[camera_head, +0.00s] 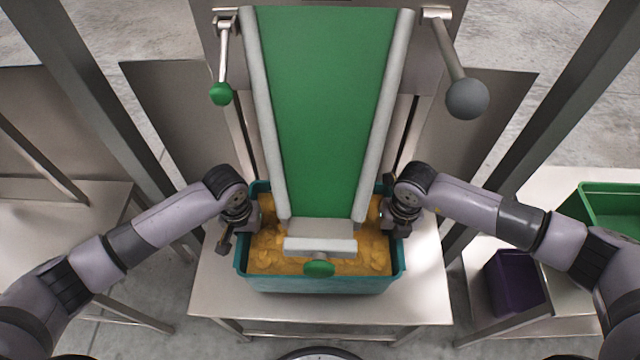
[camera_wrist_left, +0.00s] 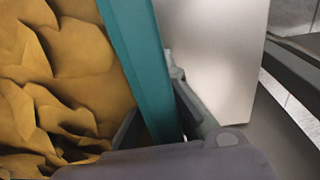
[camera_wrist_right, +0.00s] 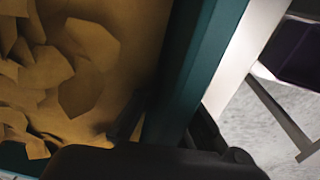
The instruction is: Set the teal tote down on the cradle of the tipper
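The teal tote (camera_head: 320,285), filled with yellow-brown chunks, is upright over a steel table (camera_head: 425,290). I cannot tell whether its base touches the table. My left gripper (camera_head: 242,222) is at the tote's left rim; in the left wrist view its fingers close in on both sides of the teal wall (camera_wrist_left: 143,60). My right gripper (camera_head: 402,218) is at the right rim; in the right wrist view its fingers flank the teal wall (camera_wrist_right: 190,75) closely. A green sloping belt (camera_head: 325,110) with grey side rails hides the tote's far part. I cannot make out which part is the tipper's cradle.
A grey crosspiece with a green knob (camera_head: 319,268) hangs over the tote. Levers with a green knob (camera_head: 221,94) and a grey ball (camera_head: 466,98) flank the belt. A purple bin (camera_head: 515,282) and a green bin (camera_head: 610,205) stand at right. Steel posts rise on both sides.

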